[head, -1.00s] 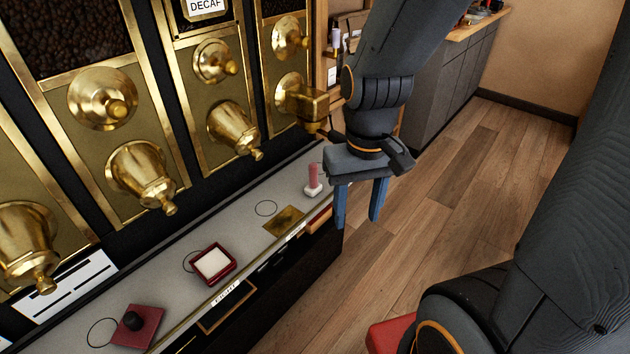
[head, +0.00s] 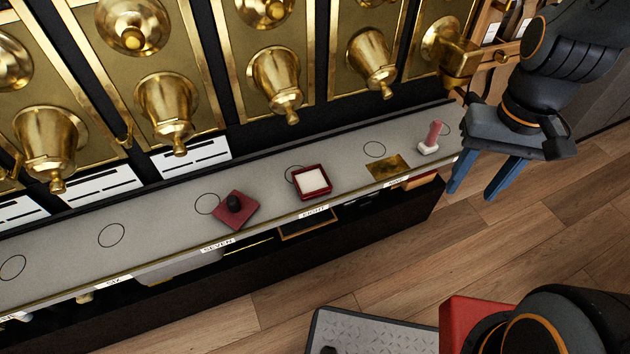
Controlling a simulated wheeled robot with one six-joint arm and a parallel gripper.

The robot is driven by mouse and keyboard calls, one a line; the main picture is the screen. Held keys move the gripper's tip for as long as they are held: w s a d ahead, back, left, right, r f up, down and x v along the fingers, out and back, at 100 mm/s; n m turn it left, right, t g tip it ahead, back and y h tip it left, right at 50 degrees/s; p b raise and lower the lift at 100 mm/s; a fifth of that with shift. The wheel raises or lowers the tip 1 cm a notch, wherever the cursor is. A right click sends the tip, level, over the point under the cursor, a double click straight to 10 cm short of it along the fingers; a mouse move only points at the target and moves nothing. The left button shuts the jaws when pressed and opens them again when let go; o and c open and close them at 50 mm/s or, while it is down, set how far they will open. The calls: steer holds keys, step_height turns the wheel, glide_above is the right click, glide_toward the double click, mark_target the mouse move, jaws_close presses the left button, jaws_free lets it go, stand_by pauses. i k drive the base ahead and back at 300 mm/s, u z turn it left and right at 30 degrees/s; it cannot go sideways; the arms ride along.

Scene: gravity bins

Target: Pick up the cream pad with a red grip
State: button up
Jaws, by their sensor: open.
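The cream pad with a red grip (head: 430,142) stands upright near the right end of the grey counter, its pinkish-red handle on top of a pale base. My gripper (head: 488,192) is to its right, past the counter's end and over the wood floor. Its two blue fingers are apart and point down, with nothing between them. The gripper does not touch the pad.
On the counter (head: 130,236), left of the pad, lie a brass plate (head: 387,168), a red box with a cream inside (head: 311,183) and a dark red block with a black knob (head: 236,209). Brass dispensers (head: 275,82) overhang the counter's back. A grey ridged plate (head: 372,335) lies below.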

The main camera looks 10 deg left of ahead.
mark_target(428, 147)
steer(key=z, duration=0.55)
steer(key=k, duration=1.25)
steer(key=u, duration=0.2)
steer(key=i, duration=1.8)
steer(key=z, duration=0.75)
